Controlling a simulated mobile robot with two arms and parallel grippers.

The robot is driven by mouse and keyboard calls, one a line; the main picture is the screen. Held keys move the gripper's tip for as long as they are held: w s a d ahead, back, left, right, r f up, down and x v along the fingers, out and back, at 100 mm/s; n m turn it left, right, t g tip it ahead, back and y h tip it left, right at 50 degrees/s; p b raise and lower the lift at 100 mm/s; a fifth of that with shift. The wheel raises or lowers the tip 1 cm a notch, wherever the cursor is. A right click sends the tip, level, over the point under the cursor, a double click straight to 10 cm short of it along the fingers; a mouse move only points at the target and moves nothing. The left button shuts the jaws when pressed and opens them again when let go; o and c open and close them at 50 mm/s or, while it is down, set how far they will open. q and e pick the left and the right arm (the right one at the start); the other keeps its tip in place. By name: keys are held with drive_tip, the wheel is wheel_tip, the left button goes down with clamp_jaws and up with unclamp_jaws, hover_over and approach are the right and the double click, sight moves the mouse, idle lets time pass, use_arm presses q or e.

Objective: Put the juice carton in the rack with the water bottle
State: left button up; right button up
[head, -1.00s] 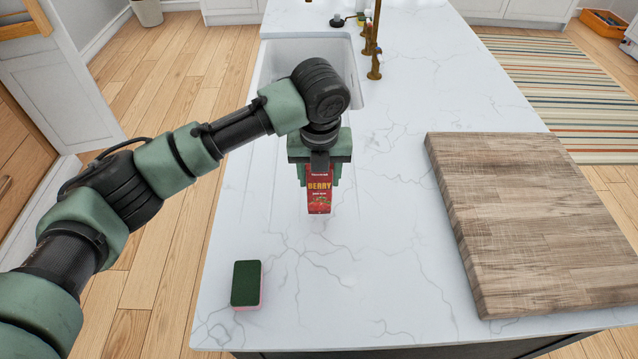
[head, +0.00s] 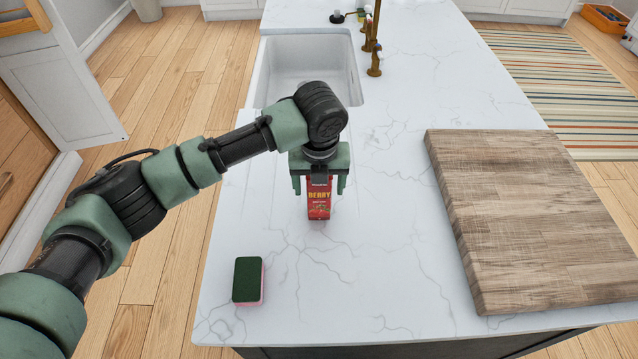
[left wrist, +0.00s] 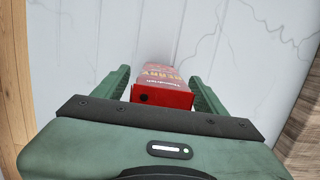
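The juice carton (head: 319,205) is red with the word BERRY on its front. It stands upright on the white counter, in the middle of the head view. My left gripper (head: 319,186) is above it, pointing down, with its fingers spread on either side of the carton and small gaps showing. The left wrist view shows the carton (left wrist: 163,97) between the two green fingers (left wrist: 162,92). My right gripper is not in view. The water bottle and the rack are not in view.
A green and pink sponge (head: 248,279) lies near the counter's front left. A thick wooden board (head: 535,215) covers the right side. The sink (head: 308,65) and brass taps (head: 374,58) are behind the gripper. The counter (head: 385,270) is clear between sponge and board.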

use_arm(q)
drive_tip(key=r, duration=0.4)
drive_tip(key=s+r+b, duration=0.1)
drive_tip(key=r, duration=0.3)
drive_tip(key=r+b, duration=0.1)
drive_tip(key=r, duration=0.3)
drive_tip(key=shift+s+r, duration=0.1)
drive_tip(key=shift+s, duration=0.3)
